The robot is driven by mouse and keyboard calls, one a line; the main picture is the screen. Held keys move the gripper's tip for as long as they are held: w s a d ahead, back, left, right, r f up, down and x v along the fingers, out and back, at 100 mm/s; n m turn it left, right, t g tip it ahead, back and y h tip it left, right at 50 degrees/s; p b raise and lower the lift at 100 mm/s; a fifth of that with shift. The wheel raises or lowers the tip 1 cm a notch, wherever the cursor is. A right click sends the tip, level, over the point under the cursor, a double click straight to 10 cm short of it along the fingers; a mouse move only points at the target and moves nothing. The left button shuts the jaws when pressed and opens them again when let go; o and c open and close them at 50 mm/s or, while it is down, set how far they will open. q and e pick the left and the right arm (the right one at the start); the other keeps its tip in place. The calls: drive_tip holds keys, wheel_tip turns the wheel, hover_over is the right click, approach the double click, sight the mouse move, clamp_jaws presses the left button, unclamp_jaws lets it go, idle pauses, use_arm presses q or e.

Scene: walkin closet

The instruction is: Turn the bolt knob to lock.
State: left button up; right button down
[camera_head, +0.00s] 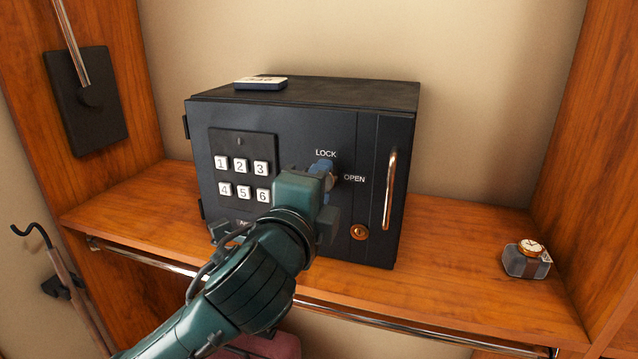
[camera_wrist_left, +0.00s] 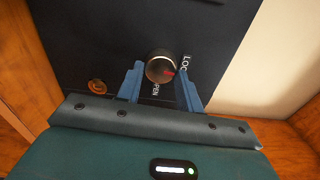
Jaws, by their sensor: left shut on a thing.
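A black safe (camera_head: 300,95) stands on the wooden shelf with its door facing me. Its round bolt knob (camera_wrist_left: 160,66) is dark with a pale rim and a red mark. The mark points between the LOCK and OPEN labels. In the head view LOCK (camera_head: 326,153) is above the knob and OPEN (camera_head: 354,178) is to its right; my gripper mostly hides the knob there. My left gripper (camera_head: 328,174) is shut on the knob, with its blue fingers on either side of it in the left wrist view (camera_wrist_left: 161,72). My right gripper is not in view.
The door has a number keypad (camera_head: 241,165), a vertical metal handle (camera_head: 390,190) and a brass keyhole (camera_head: 359,232). A small box (camera_head: 261,84) lies on the safe. A watch on a grey stand (camera_head: 526,262) sits at the right. A rail (camera_head: 370,317) runs under the shelf's front.

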use_arm(q)
drive_tip(key=shift+n, duration=0.4)
drive_tip(key=o, duration=1)
